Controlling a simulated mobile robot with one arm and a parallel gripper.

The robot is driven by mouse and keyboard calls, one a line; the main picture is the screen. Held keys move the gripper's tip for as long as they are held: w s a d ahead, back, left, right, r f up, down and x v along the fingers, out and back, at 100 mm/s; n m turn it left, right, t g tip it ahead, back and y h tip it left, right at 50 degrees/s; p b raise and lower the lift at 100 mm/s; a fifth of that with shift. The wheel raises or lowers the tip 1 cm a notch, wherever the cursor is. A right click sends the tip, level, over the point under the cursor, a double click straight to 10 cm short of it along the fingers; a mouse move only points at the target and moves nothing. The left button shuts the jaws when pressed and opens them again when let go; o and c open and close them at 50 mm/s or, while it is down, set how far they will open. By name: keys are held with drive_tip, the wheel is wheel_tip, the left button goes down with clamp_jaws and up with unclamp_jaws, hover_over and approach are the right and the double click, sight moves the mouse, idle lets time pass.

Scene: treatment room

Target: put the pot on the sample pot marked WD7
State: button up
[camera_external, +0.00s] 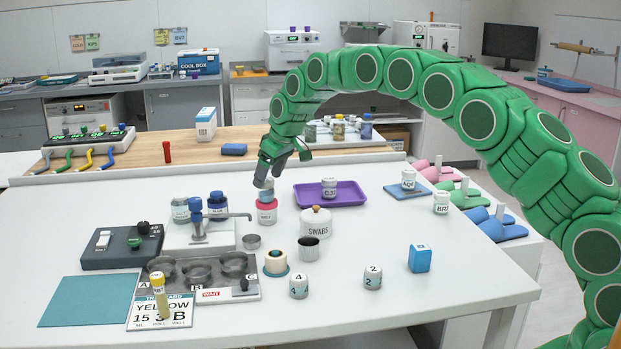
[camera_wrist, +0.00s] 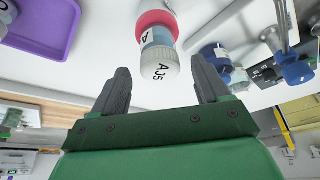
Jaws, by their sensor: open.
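A small pot with a white lid marked AJ5 (camera_wrist: 160,66) stands on a red-lidded sample pot (camera_wrist: 157,20). In the external view the small pot (camera_external: 265,191) sits on the red-lidded pot (camera_external: 267,213), whose label is too small to read surely. My gripper (camera_external: 270,176) is right above and around the small pot. In the wrist view my gripper (camera_wrist: 161,68) is open, one finger on each side of the pot, with gaps showing. No label clearly reading WD7 shows.
A purple tray (camera_external: 353,196) lies behind right.

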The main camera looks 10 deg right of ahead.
drive_tip(key=v, duration=0.7)
drive_tip(key=s+d+r+m+g+h, duration=0.1)
drive_tip(key=s+d+r+m, duration=0.3)
drive_tip(key=s+d, duration=0.85)
drive_tip(key=s+d+r+m+g+h, duration=0.1)
drive_tip(key=s+d+r, duration=0.65)
drive_tip(key=d, duration=0.85)
drive_tip(key=s+d+f+m+g, duration=0.1)
drive_tip(key=s+d, duration=0.4)
drive_tip(key=s, duration=0.6)
drive_tip(key=s+d+f+m+h, duration=0.1)
drive_tip(key=s+d, duration=0.4)
drive_tip(key=s, duration=0.7)
drive_tip(key=s+d+f+m+g, duration=0.1)
drive_tip(key=s+d+f+m, duration=0.2)
drive_tip(key=s, duration=0.9)
drive_tip(key=d, duration=0.2)
drive_tip(key=shift+d+g, duration=0.3)
drive_tip(key=shift+d, duration=0.05)
